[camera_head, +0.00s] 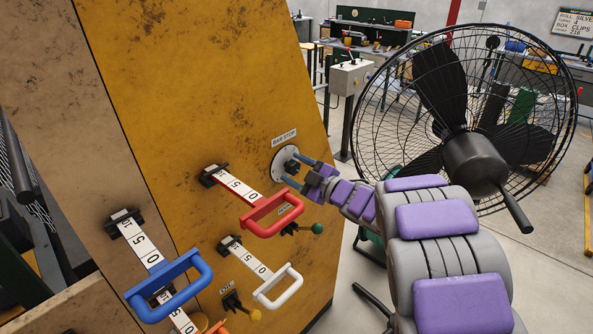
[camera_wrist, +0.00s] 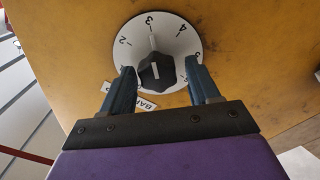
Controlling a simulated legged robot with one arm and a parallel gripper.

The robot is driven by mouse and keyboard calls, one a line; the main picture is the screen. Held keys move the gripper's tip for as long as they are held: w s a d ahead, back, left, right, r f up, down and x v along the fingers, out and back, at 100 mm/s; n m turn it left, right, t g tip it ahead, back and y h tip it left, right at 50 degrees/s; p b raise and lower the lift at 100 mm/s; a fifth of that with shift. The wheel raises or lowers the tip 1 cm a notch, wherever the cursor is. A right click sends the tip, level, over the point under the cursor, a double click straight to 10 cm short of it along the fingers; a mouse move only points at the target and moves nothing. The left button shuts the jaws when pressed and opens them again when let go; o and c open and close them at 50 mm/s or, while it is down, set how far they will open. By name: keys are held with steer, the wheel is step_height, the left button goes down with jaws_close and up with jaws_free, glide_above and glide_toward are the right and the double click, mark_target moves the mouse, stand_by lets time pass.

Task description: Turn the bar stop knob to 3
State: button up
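The bar stop knob (camera_wrist: 157,71) is black with a white line and sits on a round white dial (camera_wrist: 185,45) with numbers 2, 3, 4 and 5 readable. In the wrist view its pointer is directed up, close to the 3. In the head view the dial (camera_head: 279,169) is on the yellow panel under the BAR STOP label (camera_head: 284,138). My gripper (camera_wrist: 163,73) is open, with one blue finger on each side of the knob. The left finger is close to the knob; a gap shows at the right finger. Contact cannot be told.
Red (camera_head: 270,217), blue (camera_head: 170,290) and white (camera_head: 277,288) pull handles with number scales stick out from the panel below and left. A green-tipped lever (camera_head: 317,229) is below my gripper. A large fan (camera_head: 475,160) stands to the right.

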steer(key=shift+o, duration=0.4)
steer(key=shift+d, duration=0.15)
steer(key=shift+s+d, duration=0.25)
steer(key=p+v, duration=0.2)
steer(key=v, duration=1.4)
steer(key=shift+s+d, duration=0.15)
steer(key=shift+d, duration=0.05)
steer(key=shift+f, duration=0.1)
